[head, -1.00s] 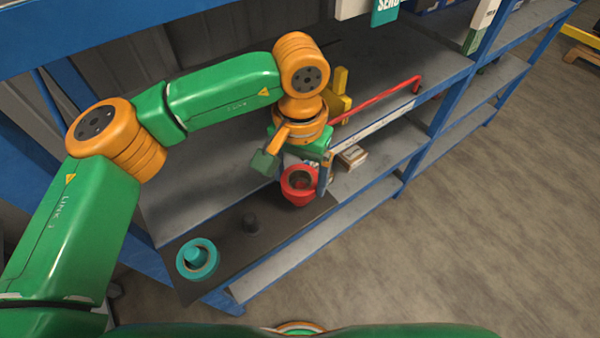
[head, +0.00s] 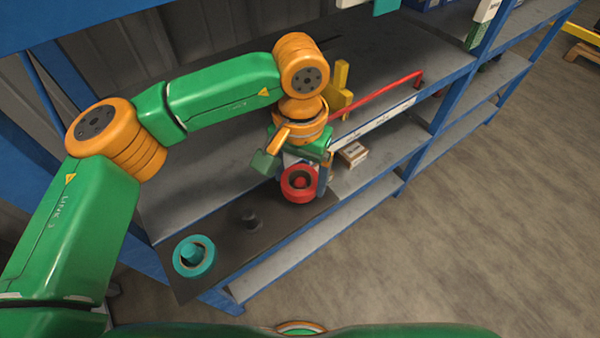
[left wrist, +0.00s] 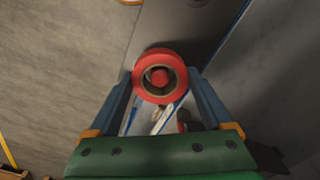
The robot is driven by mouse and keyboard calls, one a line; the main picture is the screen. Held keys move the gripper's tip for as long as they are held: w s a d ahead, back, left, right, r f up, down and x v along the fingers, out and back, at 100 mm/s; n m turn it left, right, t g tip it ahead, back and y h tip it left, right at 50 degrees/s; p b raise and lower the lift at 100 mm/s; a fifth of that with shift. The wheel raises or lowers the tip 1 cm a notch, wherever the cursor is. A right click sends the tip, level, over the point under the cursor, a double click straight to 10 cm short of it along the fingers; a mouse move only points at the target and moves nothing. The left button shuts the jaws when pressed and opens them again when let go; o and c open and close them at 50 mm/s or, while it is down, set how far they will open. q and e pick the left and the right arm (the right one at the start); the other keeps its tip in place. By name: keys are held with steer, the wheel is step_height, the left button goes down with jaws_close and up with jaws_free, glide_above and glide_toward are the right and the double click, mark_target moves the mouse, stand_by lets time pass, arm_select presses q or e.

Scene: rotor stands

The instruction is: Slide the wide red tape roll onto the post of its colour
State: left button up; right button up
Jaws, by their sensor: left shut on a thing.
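The wide red tape roll (head: 299,198) is at the far right end of the dark board, in the head view. My left gripper (head: 303,177) is shut on it, with a blue finger on either side of the roll. The red post (head: 300,182) shows inside the roll's hole. In the left wrist view the roll (left wrist: 160,54) sits between both fingers, with the red post (left wrist: 159,77) roughly central in its hole. How far down the post the roll sits is hard to tell. My right gripper is not in view.
A teal roll (head: 181,268) is around the teal post (head: 193,253) at the board's near left end. A bare dark post (head: 250,219) stands between. A small box (head: 353,154) and a red bar (head: 375,101) are right of the gripper. The dark board (head: 222,232) lies on the shelf.

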arm_select(q)
steer(key=shift+f+b, duration=0.55)
steer(key=shift+f, duration=0.15)
steer(key=shift+f, duration=0.15)
steer(key=shift+f+b, duration=0.2)
steer(key=shift+b, duration=0.2)
steer(key=o, duration=1)
steer(key=shift+o, duration=0.2)
steer(key=shift+r, duration=0.1)
